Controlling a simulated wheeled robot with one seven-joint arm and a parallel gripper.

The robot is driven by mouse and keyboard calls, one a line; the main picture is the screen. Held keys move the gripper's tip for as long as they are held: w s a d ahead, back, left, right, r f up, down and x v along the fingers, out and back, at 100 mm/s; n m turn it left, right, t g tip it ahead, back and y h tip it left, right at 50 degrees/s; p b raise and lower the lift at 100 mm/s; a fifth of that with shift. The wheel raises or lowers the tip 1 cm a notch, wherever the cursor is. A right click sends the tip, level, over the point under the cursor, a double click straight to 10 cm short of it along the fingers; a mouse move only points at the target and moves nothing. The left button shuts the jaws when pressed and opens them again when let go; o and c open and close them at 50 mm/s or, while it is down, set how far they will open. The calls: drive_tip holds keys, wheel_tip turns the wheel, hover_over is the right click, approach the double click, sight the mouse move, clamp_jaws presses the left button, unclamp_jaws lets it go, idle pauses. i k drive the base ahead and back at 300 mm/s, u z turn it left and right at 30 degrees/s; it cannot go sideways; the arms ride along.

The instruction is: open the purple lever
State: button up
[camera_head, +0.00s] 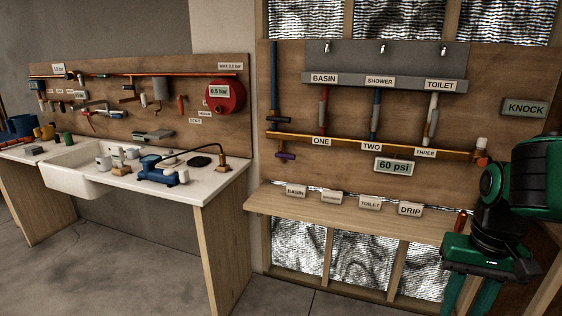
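The purple lever (285,155) shows on the wooden panel, low on its left side, just below the left end of the copper pipe (350,143). It is small and lies roughly level, pointing right; its fine detail is too small to tell. My gripper (468,296) is at the bottom right, far from the lever and nearer to me. Its two green fingers point down and stand apart with nothing seen between them. The fingertips are near or past the bottom edge of the picture.
A narrow wooden shelf (262,203) with several small label signs runs below the lever. A bench with a white sink (75,178) and tools stands at the left, its corner near the panel. Bare floor (230,290) lies in front. A "60 psi" sign (393,166) hangs mid-panel.

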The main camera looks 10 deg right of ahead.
sight(280, 153)
drive_tip(key=z, duration=1.1)
drive_tip(key=i, duration=0.9)
drive_tip(key=u, duration=0.65)
